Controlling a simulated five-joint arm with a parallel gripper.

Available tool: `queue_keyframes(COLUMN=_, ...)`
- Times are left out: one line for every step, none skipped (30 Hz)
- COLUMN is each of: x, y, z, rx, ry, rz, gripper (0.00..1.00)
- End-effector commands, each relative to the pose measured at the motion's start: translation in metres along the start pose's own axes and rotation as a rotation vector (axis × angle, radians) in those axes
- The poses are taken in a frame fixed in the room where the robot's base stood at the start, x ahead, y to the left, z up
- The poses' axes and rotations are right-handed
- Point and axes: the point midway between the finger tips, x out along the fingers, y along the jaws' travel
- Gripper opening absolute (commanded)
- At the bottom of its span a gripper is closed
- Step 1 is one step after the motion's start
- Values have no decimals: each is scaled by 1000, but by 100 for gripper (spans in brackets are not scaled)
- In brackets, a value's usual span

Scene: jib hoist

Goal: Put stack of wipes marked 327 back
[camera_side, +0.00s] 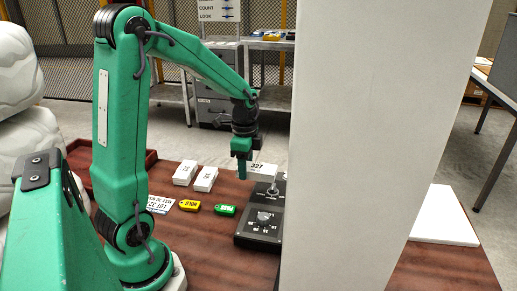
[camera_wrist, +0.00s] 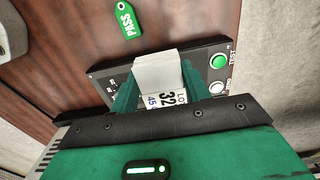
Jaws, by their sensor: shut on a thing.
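The stack of wipes marked 327 (camera_side: 263,169) is a small white block with a printed label. In the wrist view the white stack (camera_wrist: 157,70) sits between the two green fingers, its label partly cut off by my gripper body. My gripper (camera_side: 244,170) is shut on it and holds it above the black device (camera_side: 245,240), near its back edge. The fingers also show in the wrist view (camera_wrist: 158,88).
A large pale panel (camera_side: 370,130) hides the device's right part. A white lettered card (camera_side: 160,204), a yellow tag (camera_side: 190,206) and a green tag (camera_side: 225,210) lie left of the device. A dark red tray (camera_side: 82,158) is at the back left. Bare table lies in front.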

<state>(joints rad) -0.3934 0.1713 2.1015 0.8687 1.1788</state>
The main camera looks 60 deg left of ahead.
Motion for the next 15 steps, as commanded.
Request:
queue_keyframes(x=2, y=-2, z=-1, rx=0, ry=0, rz=1, gripper=19)
queue_keyframes(x=3, y=-3, z=-2, rx=0, ry=-1, rz=2, gripper=19)
queue_keyframes(x=4, y=-4, z=-2, rx=0, ry=-1, rz=2, gripper=19)
queue_keyframes(x=5, y=-4, z=-2, rx=0, ry=-1, rz=1, gripper=19)
queue_keyframes(x=5, y=-5, z=-3, rx=0, ry=0, rz=1, gripper=19)
queue_keyframes(x=5, y=-5, z=-3, rx=0, ry=0, rz=0, gripper=19)
queue_keyframes(x=5, y=-5, z=-3, rx=0, ry=0, rz=0, gripper=19)
queue_keyframes(x=5, y=-5, z=-2, rx=0, ry=0, rz=0, gripper=19)
queue_keyframes(x=5, y=-5, z=-2, rx=-1, ry=0, rz=0, gripper=19)
queue_keyframes(x=6, y=-6, z=-1, rx=-1, ry=0, rz=0, gripper=19)
queue_keyframes(x=7, y=-7, z=0, rx=-1, ry=0, rz=0, gripper=19)
queue_keyframes(x=8, y=-8, z=1, rx=-2, ry=0, rz=0, gripper=19)
queue_keyframes(x=9, y=-10, z=3, rx=-2, ry=0, rz=0, gripper=19)
queue_keyframes(x=11, y=-11, z=5, rx=-2, ry=0, rz=0, gripper=19)
queue_keyframes(x=13, y=-14, z=9, rx=-3, ry=0, rz=1, gripper=19)
